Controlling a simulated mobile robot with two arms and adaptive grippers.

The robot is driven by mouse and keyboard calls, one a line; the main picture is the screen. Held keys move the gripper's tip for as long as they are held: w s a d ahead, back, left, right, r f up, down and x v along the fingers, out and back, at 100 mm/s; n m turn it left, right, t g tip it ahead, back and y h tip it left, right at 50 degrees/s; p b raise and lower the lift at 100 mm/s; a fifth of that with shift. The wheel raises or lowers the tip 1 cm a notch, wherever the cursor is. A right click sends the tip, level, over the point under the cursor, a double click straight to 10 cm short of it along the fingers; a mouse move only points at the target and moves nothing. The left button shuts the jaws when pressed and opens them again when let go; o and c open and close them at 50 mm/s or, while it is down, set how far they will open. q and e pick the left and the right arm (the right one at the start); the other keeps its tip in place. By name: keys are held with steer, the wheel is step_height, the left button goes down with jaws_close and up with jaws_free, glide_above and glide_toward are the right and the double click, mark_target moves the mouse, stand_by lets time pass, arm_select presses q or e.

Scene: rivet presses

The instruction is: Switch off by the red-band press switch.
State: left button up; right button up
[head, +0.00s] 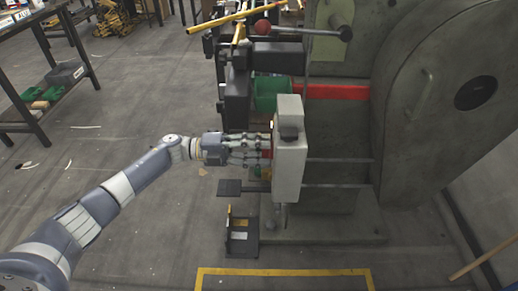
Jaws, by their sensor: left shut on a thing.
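The press (340,150) is a large grey-green machine with a red band (335,91) across its upper front. A light grey switch box (290,165) stands out from its front. My left gripper (268,151) reaches in from the left against the left face of the box. It is shut on a small red part of the switch (267,155), mostly hidden behind the fingers. A yellowish bit shows just below the fingers. My right gripper does not show.
A foot pedal (241,240) and a dark plate (230,187) are below the box. Yellow floor tape (285,272) runs in front. A dark bench (45,65) with green bins stands at the left. The floor between is mostly clear.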

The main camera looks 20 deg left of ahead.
arm_select(q)
steer(key=o, duration=1.1)
steer(key=shift+c, duration=0.2)
steer(key=v, duration=1.2)
